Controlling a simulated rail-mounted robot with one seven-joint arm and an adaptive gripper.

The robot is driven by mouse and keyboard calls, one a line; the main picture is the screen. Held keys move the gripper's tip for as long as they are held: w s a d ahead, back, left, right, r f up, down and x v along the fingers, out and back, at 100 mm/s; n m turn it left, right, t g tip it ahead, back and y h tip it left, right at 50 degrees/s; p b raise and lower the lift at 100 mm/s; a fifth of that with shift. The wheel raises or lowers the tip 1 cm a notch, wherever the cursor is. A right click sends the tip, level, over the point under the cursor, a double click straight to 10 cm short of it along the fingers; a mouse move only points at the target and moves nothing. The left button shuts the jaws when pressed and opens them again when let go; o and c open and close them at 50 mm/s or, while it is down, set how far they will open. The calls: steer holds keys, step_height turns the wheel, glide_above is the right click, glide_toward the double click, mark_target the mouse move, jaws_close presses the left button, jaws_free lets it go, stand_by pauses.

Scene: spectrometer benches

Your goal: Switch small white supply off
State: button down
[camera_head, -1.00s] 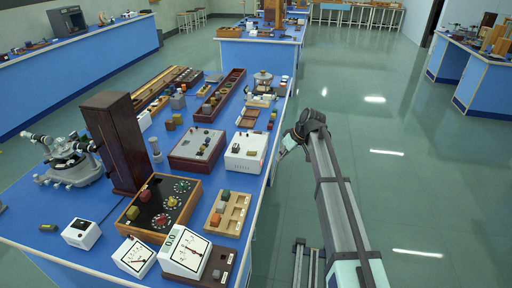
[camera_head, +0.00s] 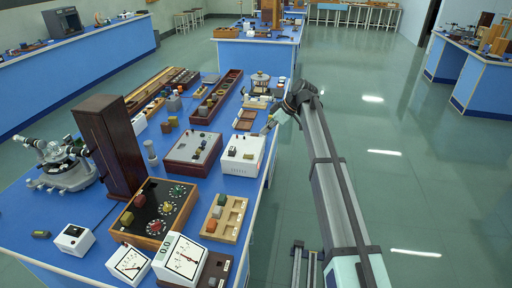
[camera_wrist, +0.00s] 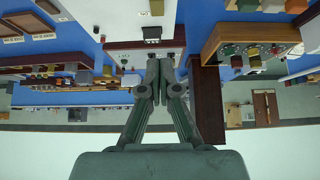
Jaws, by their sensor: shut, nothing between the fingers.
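The small white supply (camera_head: 241,156) is a white box near the right edge of the blue bench, with small dark and yellowish parts on top. My gripper (camera_head: 267,129) is at its far right corner, fingers pointing down and left toward it. Small dark fittings show on that face. I cannot tell whether the fingertips touch the box. The switch's position is too small to read.
A dark red box (camera_head: 193,154) stands just left of the supply. A wooden tray of blocks (camera_head: 240,206) lies in front. A tall dark wooden case (camera_head: 108,148) rises at the left. Open floor (camera_head: 400,190) lies right of the bench.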

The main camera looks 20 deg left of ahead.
steer(key=p, duration=0.3)
glide_above(248, 156)
steer(key=d, duration=0.2)
step_height(248, 156, down, 7)
steer(key=shift+d+r, duration=0.1)
step_height(248, 156, down, 4)
steer(key=shift+r+p, duration=0.25)
steer(key=shift+p, duration=0.6)
steer(key=shift+d+f, duration=0.1)
steer(key=shift+f, duration=0.65)
